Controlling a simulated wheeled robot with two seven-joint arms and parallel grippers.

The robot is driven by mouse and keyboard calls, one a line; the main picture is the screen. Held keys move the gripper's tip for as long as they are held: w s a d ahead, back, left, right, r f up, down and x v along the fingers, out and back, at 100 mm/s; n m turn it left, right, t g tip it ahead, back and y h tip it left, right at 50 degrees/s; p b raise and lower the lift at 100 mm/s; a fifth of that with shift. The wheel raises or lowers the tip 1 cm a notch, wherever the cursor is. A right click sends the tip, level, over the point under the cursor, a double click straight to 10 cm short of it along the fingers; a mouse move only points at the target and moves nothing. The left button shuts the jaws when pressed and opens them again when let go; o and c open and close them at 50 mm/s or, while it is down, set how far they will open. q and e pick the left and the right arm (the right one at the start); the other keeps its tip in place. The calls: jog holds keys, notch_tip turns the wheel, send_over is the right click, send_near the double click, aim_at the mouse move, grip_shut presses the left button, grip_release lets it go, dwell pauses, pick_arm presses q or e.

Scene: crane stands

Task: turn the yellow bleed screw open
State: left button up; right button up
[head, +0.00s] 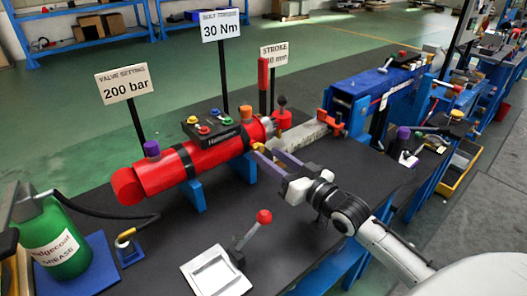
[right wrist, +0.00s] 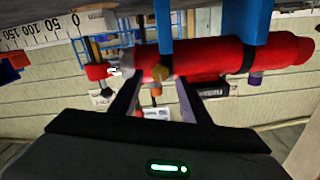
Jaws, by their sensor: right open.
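The red cylinder (head: 200,165) lies on blue supports on the dark bench; it also crosses the right wrist view (right wrist: 220,58). A small yellow screw (head: 257,146) sits on its near side towards the right end. In the right wrist view the yellow screw (right wrist: 161,73) shows between my two finger tips, with a gap on each side. My right gripper (head: 266,153) is open and reaches in from the right at the screw; its fingers also show in the right wrist view (right wrist: 158,84). I cannot tell whether the fingers are around the screw or just short of it. My left gripper is not in view.
A red-knobbed lever (head: 264,217) and white plate (head: 215,272) are in front. A green grease can (head: 55,240) and a yellow fitting (head: 126,238) with a black hose are at left. Sign posts stand behind.

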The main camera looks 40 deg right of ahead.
aim_at(260, 150)
jog(key=shift+w+a, duration=0.1)
jog(key=shift+w, duration=1.5)
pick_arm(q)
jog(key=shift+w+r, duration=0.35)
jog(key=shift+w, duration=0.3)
pick_arm(e)
jog(key=c, duration=1)
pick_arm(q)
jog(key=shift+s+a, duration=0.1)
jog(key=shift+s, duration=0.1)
pick_arm(e)
jog(key=shift+c, duration=0.2)
